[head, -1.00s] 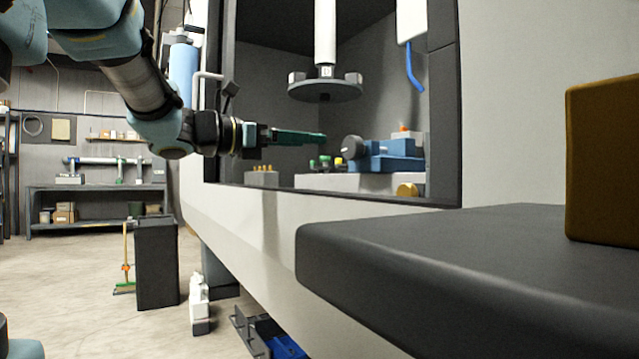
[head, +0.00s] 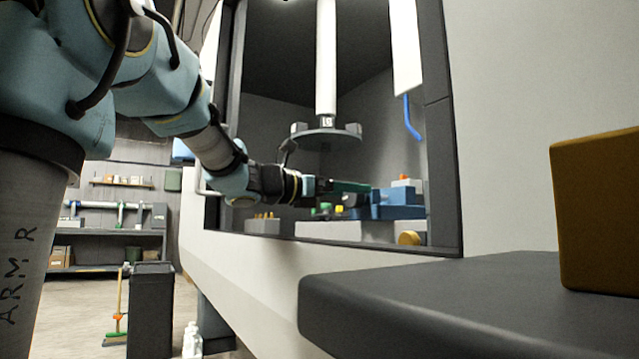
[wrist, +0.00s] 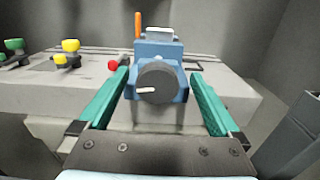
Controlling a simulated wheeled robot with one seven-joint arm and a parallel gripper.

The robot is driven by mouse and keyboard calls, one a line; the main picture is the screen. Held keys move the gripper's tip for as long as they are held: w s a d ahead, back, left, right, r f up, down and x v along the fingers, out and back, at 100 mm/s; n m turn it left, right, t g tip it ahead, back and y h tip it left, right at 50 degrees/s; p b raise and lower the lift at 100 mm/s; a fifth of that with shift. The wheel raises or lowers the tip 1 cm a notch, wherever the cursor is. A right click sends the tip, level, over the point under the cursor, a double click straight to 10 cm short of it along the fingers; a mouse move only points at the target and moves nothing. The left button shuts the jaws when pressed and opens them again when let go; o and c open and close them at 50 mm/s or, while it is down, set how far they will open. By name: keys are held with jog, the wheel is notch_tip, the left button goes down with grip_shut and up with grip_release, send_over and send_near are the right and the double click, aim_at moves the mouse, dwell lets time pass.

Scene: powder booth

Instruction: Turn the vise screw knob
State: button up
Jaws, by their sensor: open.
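The vise (head: 398,205) is blue and sits on a light grey block inside the booth. Its screw knob (wrist: 158,82) is a dark round disc with a white mark at its lower left, facing the wrist camera. My gripper (wrist: 155,92) is open, with one green finger on each side of the knob. Clear gaps show between the fingers and the knob in the wrist view. In the head view my gripper (head: 362,187) reaches into the booth at the vise and hides most of the knob.
Green and yellow knobs (wrist: 70,50) and a red-tipped piece (wrist: 113,65) stand left of the vise. A round plate (head: 325,135) hangs on a white column above. A dark ledge (head: 440,290) with a brown box (head: 600,210) is at the front right.

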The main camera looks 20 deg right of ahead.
jog(key=shift+s+d, duration=0.1)
jog(key=c, duration=1.4)
